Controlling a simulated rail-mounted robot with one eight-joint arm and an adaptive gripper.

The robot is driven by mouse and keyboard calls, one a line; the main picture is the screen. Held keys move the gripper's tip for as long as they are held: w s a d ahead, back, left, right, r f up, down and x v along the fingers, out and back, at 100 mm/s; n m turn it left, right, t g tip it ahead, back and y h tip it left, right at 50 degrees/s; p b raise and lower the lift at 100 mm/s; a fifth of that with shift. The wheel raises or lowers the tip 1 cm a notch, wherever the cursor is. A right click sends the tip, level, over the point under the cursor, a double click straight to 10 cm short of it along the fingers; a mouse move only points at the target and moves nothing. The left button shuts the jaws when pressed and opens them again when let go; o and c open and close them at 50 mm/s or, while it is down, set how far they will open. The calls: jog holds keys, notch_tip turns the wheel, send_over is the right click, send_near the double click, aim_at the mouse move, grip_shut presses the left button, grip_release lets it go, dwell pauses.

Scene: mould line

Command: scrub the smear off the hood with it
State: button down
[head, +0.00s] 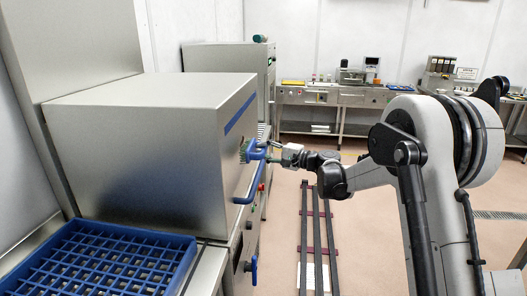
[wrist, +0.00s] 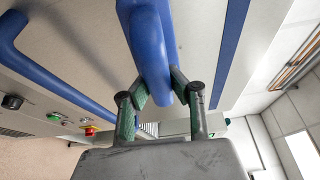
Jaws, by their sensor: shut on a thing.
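The hood (head: 150,150) is a large brushed-metal box at the left, with a blue stripe (head: 240,105) and a blue bar handle (head: 250,188) on its front side. My gripper (head: 272,151) is shut on the blue grip of a scrubbing tool (head: 255,151), whose head is up against or very close to the hood's front face; I cannot tell if it touches. In the wrist view my gripper (wrist: 157,88) has its green-padded fingers on both sides of the thick blue grip (wrist: 150,45). The tool's working face is hidden there. I make out no smear in either view.
A blue slotted rack (head: 95,262) sits at the lower left. Red and green buttons (wrist: 88,130) are on the panel below the hood handle (wrist: 60,75). Benches with equipment (head: 340,95) line the back wall. Dark rails (head: 318,240) run along the floor.

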jog(key=shift+w+a, duration=0.1)
jog(key=shift+a, duration=0.85)
jog(key=shift+w+b, duration=0.1)
jog(key=shift+b, duration=0.2)
jog(key=w+b, duration=0.2)
jog(key=w, duration=0.8)
jog(key=shift+d, duration=0.35)
dwell(0.6)
jog(key=shift+b, duration=0.4)
jog(key=s+a+b, duration=0.1)
jog(key=s+b, duration=0.2)
jog(key=s, duration=0.7)
dwell(0.6)
jog(key=shift+s+d, duration=0.1)
